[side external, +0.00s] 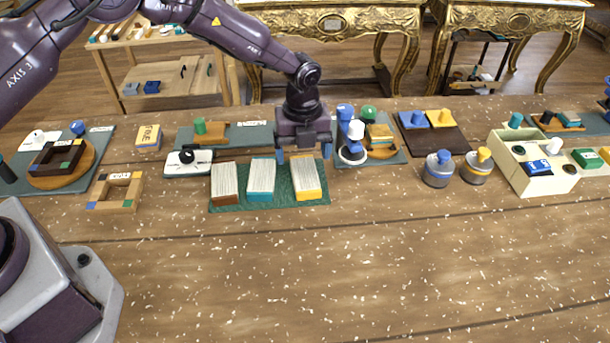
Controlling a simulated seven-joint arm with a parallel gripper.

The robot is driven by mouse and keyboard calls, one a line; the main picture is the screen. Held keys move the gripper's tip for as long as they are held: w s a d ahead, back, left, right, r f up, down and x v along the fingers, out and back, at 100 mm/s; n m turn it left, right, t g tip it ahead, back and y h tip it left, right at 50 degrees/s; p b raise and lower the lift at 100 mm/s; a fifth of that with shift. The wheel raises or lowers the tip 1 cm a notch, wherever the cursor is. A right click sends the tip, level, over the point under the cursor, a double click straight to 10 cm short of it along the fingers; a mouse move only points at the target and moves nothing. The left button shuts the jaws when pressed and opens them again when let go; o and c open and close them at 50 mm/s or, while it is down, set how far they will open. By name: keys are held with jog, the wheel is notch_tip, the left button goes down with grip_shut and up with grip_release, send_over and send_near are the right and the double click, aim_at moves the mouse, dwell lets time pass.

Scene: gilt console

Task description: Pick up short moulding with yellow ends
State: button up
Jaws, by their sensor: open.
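Three short pale, ribbed pieces lie side by side on a green mat (290,204). The right one has yellow ends (305,180) and matches the moulding. The middle one has teal ends (261,181), and the left one has reddish-brown ends (225,184). My gripper (303,156) points down, open and empty, with its fingers apart at the far end of the yellow-ended moulding. It appears to be a little above or behind it; the exact gap cannot be told from this view.
A white tray with a black knob (188,161) is at left. Two grey jars (438,170) and a cream box (535,178) stand further right. The front tabletop is clear.

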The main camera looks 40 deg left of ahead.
aim_at(305, 173)
jog(key=shift+w+d+f, duration=0.1)
jog(key=shift+f, duration=1.4)
jog(key=shift+w+d+f, duration=0.1)
jog(key=shift+f, duration=1.35)
jog(key=shift+a, duration=0.1)
jog(key=c, duration=1)
jog(key=shift+c, duration=0.2)
jog(key=shift+r, duration=0.1)
